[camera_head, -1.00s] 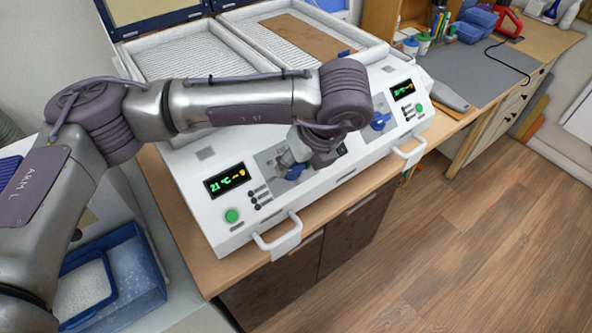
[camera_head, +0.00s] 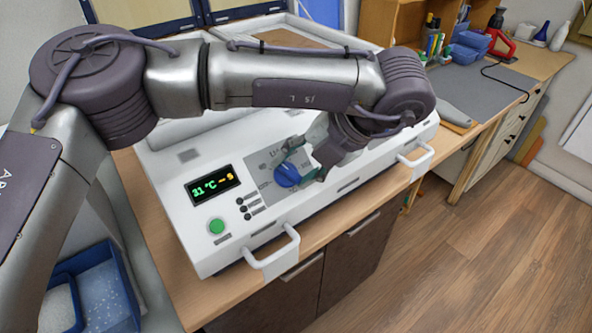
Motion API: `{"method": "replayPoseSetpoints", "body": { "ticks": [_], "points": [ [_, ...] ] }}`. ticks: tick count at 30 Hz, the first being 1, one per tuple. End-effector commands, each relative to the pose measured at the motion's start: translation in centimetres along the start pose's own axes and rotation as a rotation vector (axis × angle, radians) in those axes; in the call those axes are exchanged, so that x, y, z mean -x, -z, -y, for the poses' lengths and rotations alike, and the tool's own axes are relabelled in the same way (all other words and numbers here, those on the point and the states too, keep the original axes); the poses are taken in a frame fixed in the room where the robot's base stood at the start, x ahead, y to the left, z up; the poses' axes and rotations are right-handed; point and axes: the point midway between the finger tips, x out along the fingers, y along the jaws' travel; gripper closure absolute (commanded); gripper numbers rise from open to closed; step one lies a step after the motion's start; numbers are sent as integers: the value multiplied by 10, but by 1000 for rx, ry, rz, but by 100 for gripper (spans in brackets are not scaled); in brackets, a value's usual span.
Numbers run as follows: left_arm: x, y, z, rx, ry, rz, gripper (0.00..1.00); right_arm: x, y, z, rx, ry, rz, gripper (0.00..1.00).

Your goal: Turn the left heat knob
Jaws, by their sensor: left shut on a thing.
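The left heat knob (camera_head: 286,176) is blue and round, set on a grey dial plate on the front panel of the white forming machine (camera_head: 173,178). My left gripper (camera_head: 304,168) reaches in from the right side of the knob. Its fingers are shut on the knob and hide part of it. The right knob and right display are hidden behind my left arm. My right gripper is not in view.
A green button (camera_head: 216,226) and small black buttons sit below the left display. White handles (camera_head: 272,252) stick out from the machine's front edge. A blue bin (camera_head: 103,290) stands at the lower left. Tools and blue boxes (camera_head: 468,46) stand on the bench at the back right.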

Motion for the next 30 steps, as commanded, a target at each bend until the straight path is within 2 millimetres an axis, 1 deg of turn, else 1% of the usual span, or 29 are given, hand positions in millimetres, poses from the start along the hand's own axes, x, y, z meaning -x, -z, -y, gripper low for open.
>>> {"method": "replayPoseSetpoints", "body": {
  "ticks": [1,6,15,21,30],
  "points": [
    [-1,0,2,-38,-17,3,87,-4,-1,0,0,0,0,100],
    [0,0,3,-174,-64,4,87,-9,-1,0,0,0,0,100],
    [0,0,4,-346,-123,3,87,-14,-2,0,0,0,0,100],
    [0,0,5,-405,-142,3,87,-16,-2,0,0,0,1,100],
    [0,1,5,-429,-149,3,87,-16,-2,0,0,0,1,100]
  ]
}}
